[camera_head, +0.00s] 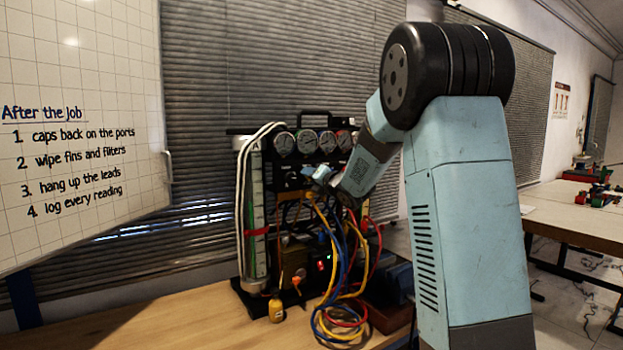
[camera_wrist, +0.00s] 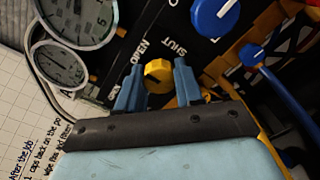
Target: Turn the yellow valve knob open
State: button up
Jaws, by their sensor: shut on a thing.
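The yellow valve knob (camera_wrist: 158,73) is on the dark panel, between the printed words OPEN on its left and SHUT on its right in the wrist view. A short dark mark shows on the knob; I cannot tell which word it points to. My gripper (camera_wrist: 157,80) has its two blue fingers on either side of the knob and is shut on it. In the head view my gripper (camera_head: 319,176) is at the gauge rig just below the gauges, and the yellow knob cannot be made out there.
A blue knob (camera_wrist: 213,17) is on the panel right of the yellow one. White gauges (camera_head: 306,142) line the rig's top. Blue, yellow and red hoses (camera_head: 345,270) hang below my gripper.

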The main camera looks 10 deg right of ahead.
jog(key=shift+f, duration=0.25)
jog(key=o, duration=0.8)
jog(key=shift+c, duration=0.2)
jog(key=shift+o, duration=1.4)
jog(key=shift+r, duration=0.15)
jog(key=v, duration=1.3)
jog(key=shift+s, duration=0.3)
jog(key=shift+d, duration=0.15)
